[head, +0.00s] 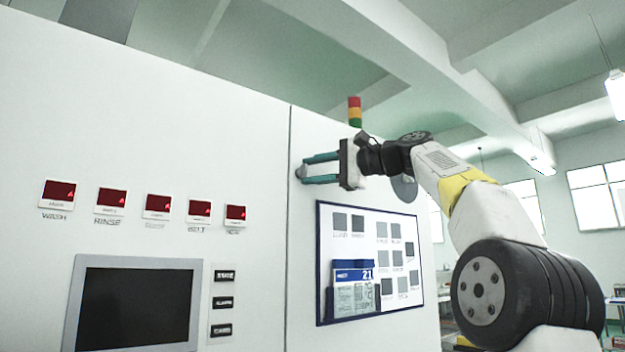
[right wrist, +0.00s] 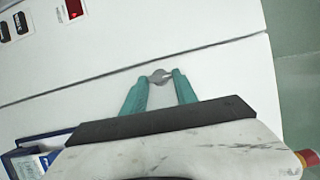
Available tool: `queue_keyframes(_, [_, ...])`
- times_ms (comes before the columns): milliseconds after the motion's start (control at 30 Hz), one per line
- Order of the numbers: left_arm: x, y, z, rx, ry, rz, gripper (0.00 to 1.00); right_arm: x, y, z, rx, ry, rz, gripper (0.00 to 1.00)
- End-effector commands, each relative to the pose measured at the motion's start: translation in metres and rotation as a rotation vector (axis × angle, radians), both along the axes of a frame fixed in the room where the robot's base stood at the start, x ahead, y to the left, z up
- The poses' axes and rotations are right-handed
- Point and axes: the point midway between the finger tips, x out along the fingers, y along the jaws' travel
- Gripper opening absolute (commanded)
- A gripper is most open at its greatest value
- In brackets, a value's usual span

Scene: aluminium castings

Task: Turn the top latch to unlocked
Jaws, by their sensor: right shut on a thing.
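The top latch (head: 300,172) is a small grey round piece on the white cabinet front, at the seam between two panels. In the right wrist view the latch (right wrist: 160,76) sits between the tips of my teal fingers. My right gripper (head: 303,172) reaches it from the right and is shut on it, with the two fingers on either side. In the right wrist view the fingertips of my right gripper (right wrist: 159,78) lie close to the seam. The latch is partly covered by the fingers, and its turn position is hard to tell. My left gripper does not show.
A blue-framed board (head: 319,265) with grey squares and a calendar (head: 353,288) hangs below my right gripper. A dark screen (head: 135,305) and several red displays (head: 112,201) are on the left panel. A signal light (head: 355,111) stands above the cabinet. The panel around the latch is clear.

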Motion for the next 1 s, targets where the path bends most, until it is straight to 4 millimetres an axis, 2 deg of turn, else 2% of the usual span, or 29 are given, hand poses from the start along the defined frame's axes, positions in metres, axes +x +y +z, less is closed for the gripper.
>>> queue_keyframes(667, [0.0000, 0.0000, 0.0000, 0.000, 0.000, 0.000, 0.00, 0.0002, 0.0008, -0.0006, -0.049, -0.032, 0.003, 0.00])
queue_keyframes(700, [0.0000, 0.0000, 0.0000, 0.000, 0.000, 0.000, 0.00, 0.0002, 0.0008, -0.0006, -0.049, -0.032, 0.002, 0.42])
queue_keyframes(767, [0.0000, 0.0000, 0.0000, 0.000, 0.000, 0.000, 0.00, 0.0002, 0.0008, -0.0004, -0.049, -0.032, 0.002, 0.54])
queue_keyframes(1000, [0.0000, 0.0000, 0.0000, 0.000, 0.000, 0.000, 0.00, 0.0000, 0.0004, 0.0001, -0.048, -0.033, 0.001, 0.56])
